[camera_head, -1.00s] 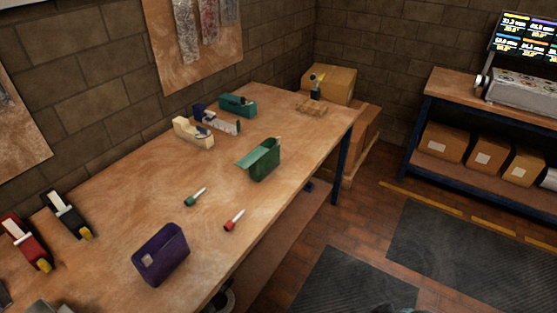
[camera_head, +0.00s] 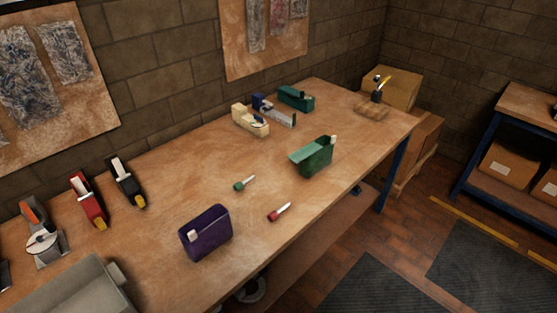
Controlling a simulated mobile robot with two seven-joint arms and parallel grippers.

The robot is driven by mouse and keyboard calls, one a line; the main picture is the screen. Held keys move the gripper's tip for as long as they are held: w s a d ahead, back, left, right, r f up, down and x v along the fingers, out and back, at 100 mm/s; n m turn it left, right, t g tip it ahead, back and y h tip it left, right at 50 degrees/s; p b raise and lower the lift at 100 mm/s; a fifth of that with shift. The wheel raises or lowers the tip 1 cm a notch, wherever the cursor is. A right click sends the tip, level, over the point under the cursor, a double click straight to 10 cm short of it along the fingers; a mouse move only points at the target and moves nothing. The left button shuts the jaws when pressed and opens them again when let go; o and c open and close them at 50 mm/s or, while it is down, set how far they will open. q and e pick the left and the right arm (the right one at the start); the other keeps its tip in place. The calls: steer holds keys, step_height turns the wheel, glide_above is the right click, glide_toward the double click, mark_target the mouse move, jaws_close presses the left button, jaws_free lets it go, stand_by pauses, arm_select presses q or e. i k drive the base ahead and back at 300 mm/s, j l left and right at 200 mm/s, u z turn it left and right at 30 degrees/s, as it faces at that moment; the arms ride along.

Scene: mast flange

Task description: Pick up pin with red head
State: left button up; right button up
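The pin with the red head (camera_head: 279,212) lies on the wooden table (camera_head: 180,183) near its front edge. Its red head points down-left and its pale shaft points up-right. A similar pin with a green head (camera_head: 244,183) lies a little behind it to the left. Neither of my grippers is in view.
A purple box-like object (camera_head: 206,232) stands left of the red pin, and a green one (camera_head: 312,156) stands behind it to the right. Tape dispensers (camera_head: 250,120) stand further back. A grey tray (camera_head: 75,290) is at the near left. Bare tabletop surrounds the pins.

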mark_target(274, 215)
steer(key=u, duration=0.4)
steer(key=i+l+u, duration=0.1)
steer(key=u, duration=0.3)
steer(key=l+u, duration=0.15)
steer(key=u, duration=0.25)
steer(key=l+u, duration=0.1)
steer(key=u, duration=0.25)
steer(key=l+u, duration=0.4)
steer(key=k+l+u, duration=0.15)
steer(key=l+u, duration=0.25)
steer(key=l, duration=0.2)
steer(key=k+l+u, duration=0.1)
steer(key=l, duration=0.25)
steer(key=k+l, duration=0.1)
steer(key=l, duration=0.25)
steer(key=k+l+u, duration=0.15)
steer(key=l, duration=0.25)
steer(key=k+l, duration=0.15)
steer(key=l, duration=0.25)
steer(key=k+l, duration=0.1)
steer(key=l, duration=0.3)
